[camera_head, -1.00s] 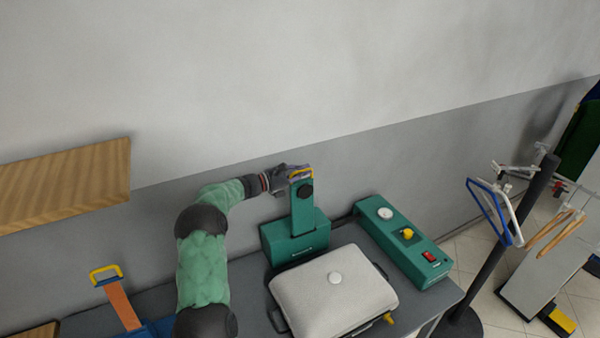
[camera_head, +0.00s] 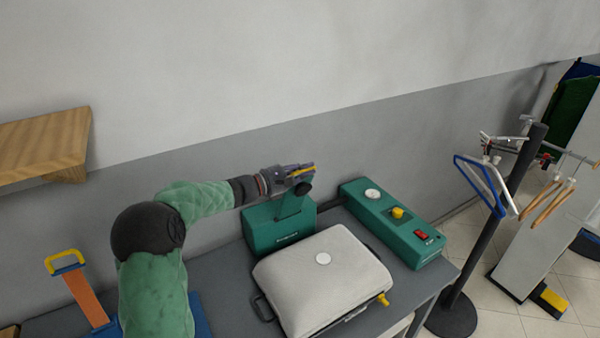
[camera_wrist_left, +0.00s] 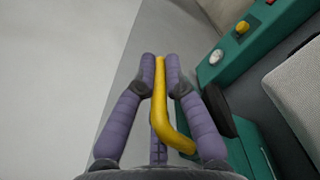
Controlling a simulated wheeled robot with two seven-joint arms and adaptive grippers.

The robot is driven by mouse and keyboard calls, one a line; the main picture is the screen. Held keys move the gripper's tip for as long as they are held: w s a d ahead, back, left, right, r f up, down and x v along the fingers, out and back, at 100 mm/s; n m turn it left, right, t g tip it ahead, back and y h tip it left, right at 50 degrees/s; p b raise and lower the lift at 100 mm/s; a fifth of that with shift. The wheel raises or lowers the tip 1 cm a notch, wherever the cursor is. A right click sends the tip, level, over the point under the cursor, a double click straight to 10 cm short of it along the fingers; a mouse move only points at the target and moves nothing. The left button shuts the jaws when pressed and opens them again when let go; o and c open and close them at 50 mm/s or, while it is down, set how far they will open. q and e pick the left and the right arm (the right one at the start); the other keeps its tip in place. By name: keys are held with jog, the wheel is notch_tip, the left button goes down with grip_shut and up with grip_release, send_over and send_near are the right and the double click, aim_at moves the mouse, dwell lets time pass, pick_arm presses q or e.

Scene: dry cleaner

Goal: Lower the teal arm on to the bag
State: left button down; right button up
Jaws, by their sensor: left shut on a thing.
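The teal arm (camera_head: 291,203) rises from its teal base block (camera_head: 280,232) at the back of the table and leans toward the front. A dark round pad (camera_head: 304,188) is near its top. My left gripper (camera_head: 304,171) is shut on the arm's yellow handle, and the wrist view shows the yellow handle (camera_wrist_left: 162,118) between both purple fingers (camera_wrist_left: 160,62). My right gripper is not in view.
A teal control box (camera_head: 392,222) with a gauge, yellow knob and red switch stands right of the bag. A stand (camera_head: 499,220) with hangers is further right. A wooden shelf (camera_head: 45,142) juts from the wall at left. An orange strap (camera_head: 86,299) with a yellow handle is lower left.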

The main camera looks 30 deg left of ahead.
pick_arm(q)
jog(key=shift+s+d+f+m+b, duration=0.1)
jog(key=shift+s+d+m+b, duration=0.25)
jog(key=shift+d+b, duration=0.25)
jog(key=c, duration=1.3)
grip_release()
jog(key=shift+d, duration=0.15)
jog(key=shift+f, duration=0.1)
